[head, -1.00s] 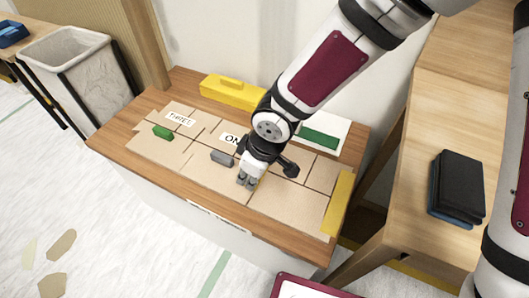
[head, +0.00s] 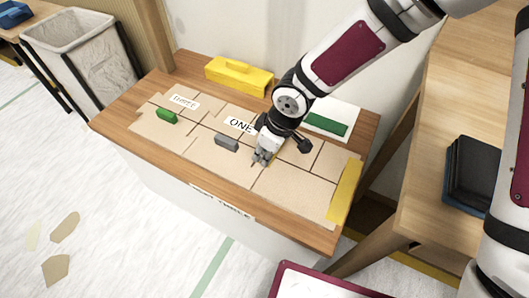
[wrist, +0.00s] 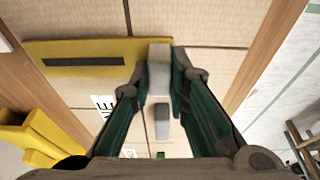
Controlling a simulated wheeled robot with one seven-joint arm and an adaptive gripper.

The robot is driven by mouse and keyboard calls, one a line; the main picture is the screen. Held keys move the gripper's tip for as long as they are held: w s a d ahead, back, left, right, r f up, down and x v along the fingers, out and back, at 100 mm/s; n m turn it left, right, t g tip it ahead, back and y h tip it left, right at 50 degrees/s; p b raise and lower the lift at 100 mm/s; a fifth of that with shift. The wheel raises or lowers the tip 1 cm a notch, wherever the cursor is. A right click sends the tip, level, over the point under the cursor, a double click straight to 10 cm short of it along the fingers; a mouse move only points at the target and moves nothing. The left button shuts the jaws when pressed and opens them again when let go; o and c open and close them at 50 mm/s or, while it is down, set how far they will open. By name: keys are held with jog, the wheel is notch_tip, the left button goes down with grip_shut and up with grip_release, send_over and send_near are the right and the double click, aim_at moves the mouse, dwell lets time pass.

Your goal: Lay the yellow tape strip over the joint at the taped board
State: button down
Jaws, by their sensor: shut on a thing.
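My gripper (head: 262,159) is over the middle of the tan boards, right of a grey block.
On the bench (head: 120,125) are the grey block (head: 227,143), a green block (head: 166,115), a yellow box (head: 238,76) by the wall, and a green bar (head: 326,124) on a white sheet. Labels read THREE and ONE. A bin (head: 70,45) stands left, a wooden table (head: 425,190) right.

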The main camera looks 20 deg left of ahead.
jog(key=shift+f, duration=0.2)
jog(key=c, duration=1.5)
grip_release()
jog(key=shift+c, duration=0.2)
jog(key=shift+r, duration=0.1)
jog(key=p+v, duration=0.6)
jog(key=v, duration=0.6)
jog(key=shift+r, duration=0.15)
